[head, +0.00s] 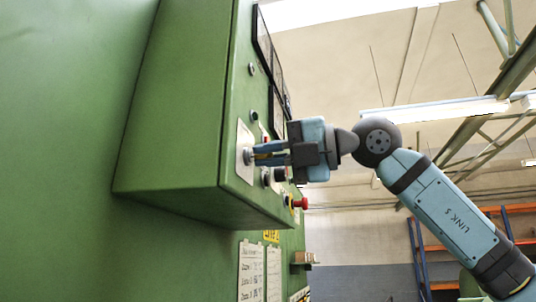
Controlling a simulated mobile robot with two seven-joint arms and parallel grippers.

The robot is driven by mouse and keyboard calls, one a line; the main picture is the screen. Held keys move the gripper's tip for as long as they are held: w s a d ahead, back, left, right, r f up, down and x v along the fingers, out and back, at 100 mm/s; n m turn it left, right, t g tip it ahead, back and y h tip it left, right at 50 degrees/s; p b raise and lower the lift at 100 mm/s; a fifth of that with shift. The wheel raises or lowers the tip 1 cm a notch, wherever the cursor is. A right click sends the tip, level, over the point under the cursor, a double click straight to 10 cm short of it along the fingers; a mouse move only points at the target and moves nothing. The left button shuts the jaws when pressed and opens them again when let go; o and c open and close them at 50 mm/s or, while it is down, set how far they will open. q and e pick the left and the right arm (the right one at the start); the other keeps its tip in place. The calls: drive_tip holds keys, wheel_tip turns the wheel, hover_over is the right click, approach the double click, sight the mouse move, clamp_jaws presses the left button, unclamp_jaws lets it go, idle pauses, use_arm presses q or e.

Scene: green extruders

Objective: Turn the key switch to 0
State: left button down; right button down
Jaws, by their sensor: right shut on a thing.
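The key switch (247,155) sits on a pale plate (241,140) on the side face of the green control box. My right gripper (256,155) reaches in from the right and is shut on the key at that switch. Its fingers hide most of the key, so I cannot tell which mark it points to. My left gripper is not in view.
The green control box (185,110) juts out from a green machine wall. A red mushroom button (300,203) and several dark knobs are close below my right gripper. Dark display panels (263,38) are above. Paper sheets (251,270) hang below. Open room lies to the right.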

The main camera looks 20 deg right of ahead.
drive_tip(key=n+b, duration=0.1)
drive_tip(key=n, duration=0.1)
drive_tip(key=shift+f+n, duration=0.1)
drive_tip(key=shift+n, duration=0.2)
drive_tip(key=n+b, duration=0.1)
drive_tip(key=n, duration=0.1)
drive_tip(key=shift+s+a+n, duration=0.1)
drive_tip(key=shift+n, duration=0.3)
drive_tip(key=n, duration=0.3)
drive_tip(key=shift+b, duration=0.3)
drive_tip(key=shift+s+n, duration=0.1)
drive_tip(key=shift+n, duration=1.4)
drive_tip(key=c, duration=1.2)
unclamp_jaws()
drive_tip(key=shift+c, duration=0.2)
